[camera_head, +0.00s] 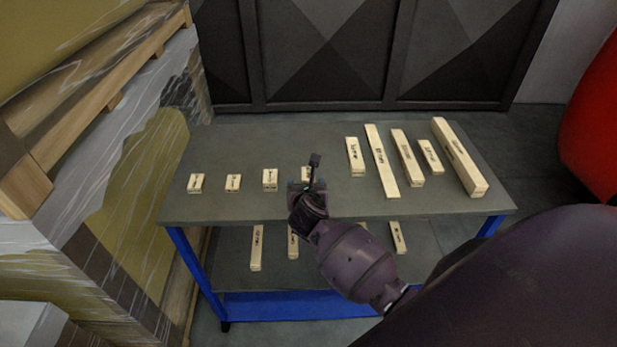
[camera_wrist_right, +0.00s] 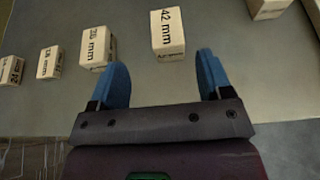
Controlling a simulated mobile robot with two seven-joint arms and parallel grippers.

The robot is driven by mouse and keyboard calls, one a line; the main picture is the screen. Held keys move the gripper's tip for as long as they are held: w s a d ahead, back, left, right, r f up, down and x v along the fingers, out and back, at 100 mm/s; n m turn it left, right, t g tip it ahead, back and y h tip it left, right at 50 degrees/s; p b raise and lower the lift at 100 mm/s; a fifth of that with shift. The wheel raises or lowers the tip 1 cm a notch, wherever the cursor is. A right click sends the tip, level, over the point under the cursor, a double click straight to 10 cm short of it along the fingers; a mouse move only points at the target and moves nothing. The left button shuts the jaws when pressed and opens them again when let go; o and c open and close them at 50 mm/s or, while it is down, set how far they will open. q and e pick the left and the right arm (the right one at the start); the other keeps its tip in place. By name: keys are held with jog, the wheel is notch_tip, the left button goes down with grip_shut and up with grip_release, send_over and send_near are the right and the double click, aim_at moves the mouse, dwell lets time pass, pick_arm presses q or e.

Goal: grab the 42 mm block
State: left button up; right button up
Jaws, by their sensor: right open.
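The 42 mm block (camera_wrist_right: 168,36) is a pale wooden block with black lettering, standing on the grey table top (camera_head: 230,150). In the right wrist view it is just ahead of my right gripper (camera_wrist_right: 163,82), roughly centred between the two blue fingertips and apart from them. My right gripper is open and empty. In the head view the right gripper (camera_head: 312,172) covers most of this block (camera_head: 305,173); only a small part shows behind it. My left gripper is not in view.
In the right wrist view a 28 mm block (camera_wrist_right: 97,48) stands just left of the 42 mm one, with smaller blocks beyond. Longer blocks (camera_head: 381,162) lie to the right. More blocks (camera_head: 257,248) lie on the lower shelf. Wrapped pallets (camera_head: 120,170) stand at the left.

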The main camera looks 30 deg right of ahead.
aim_at(308, 171)
jog(key=x, duration=0.4)
jog(key=shift+w+d, duration=0.15)
jog(key=shift+d, duration=0.05)
jog(key=shift+s+d+b+x, duration=0.15)
jog(key=shift+x, duration=1.15)
jog(key=shift+s+d+b+x, duration=0.1)
jog(key=shift+d+b+x, duration=0.05)
jog(key=shift+x, duration=1.15)
jog(key=shift+f, duration=0.1)
